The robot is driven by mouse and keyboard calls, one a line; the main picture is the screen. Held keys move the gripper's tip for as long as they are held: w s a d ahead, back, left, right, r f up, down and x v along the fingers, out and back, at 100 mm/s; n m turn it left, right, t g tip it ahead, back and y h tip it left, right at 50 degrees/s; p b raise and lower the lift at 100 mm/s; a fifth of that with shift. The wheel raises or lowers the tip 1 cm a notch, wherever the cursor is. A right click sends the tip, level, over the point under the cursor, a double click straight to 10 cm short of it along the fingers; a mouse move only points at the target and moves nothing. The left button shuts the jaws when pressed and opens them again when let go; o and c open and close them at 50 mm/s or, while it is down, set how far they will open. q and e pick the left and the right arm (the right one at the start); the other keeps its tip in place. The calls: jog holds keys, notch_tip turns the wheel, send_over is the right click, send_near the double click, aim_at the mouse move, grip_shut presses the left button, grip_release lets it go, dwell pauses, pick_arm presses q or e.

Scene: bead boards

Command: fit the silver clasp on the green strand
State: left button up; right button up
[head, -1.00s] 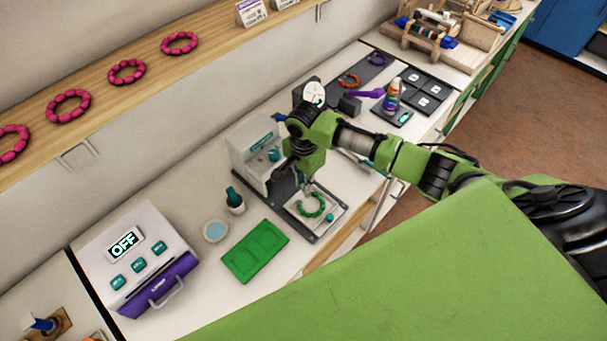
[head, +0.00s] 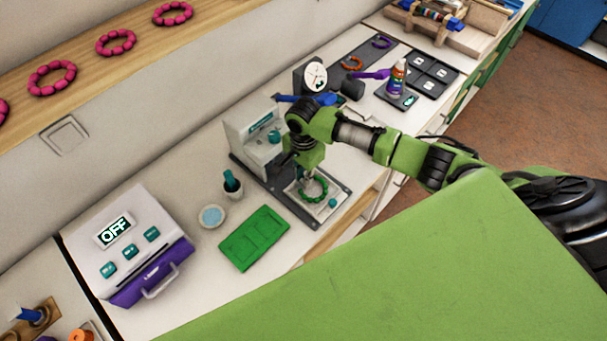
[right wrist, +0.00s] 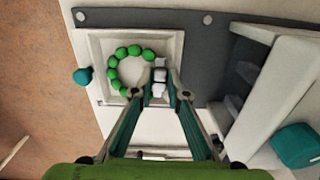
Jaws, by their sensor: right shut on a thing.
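The green strand (right wrist: 114,75) is a ring of round green beads with a gap at its right side, on a square white tray (right wrist: 88,50) in the right wrist view. It also shows in the head view (head: 325,191), partly behind my right gripper (head: 308,181). In the right wrist view my right gripper (right wrist: 159,92) is shut on the silver clasp (right wrist: 160,75), a small grey blocky piece. The clasp sits at the gap, close beside the end beads; I cannot tell whether it touches them. My left gripper is not in view.
The tray belongs to a grey-based press (head: 330,217) with a teal knob (right wrist: 83,76). A green mat (head: 250,240), a blue-filled dish (head: 212,216), a small pot with a teal handle (head: 232,186) and a purple-and-white box reading OFF (head: 125,245) stand to the left.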

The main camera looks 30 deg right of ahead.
dwell(0.4)
jog(key=o, duration=1)
jog(key=shift+c, duration=0.2)
jog(key=o, duration=0.3)
notch_tip(320, 180, up, 3)
jog(key=p, duration=0.3)
jog(key=shift+p, duration=0.3)
jog(key=shift+r+p, duration=0.9)
jog(key=shift+r, duration=1.1)
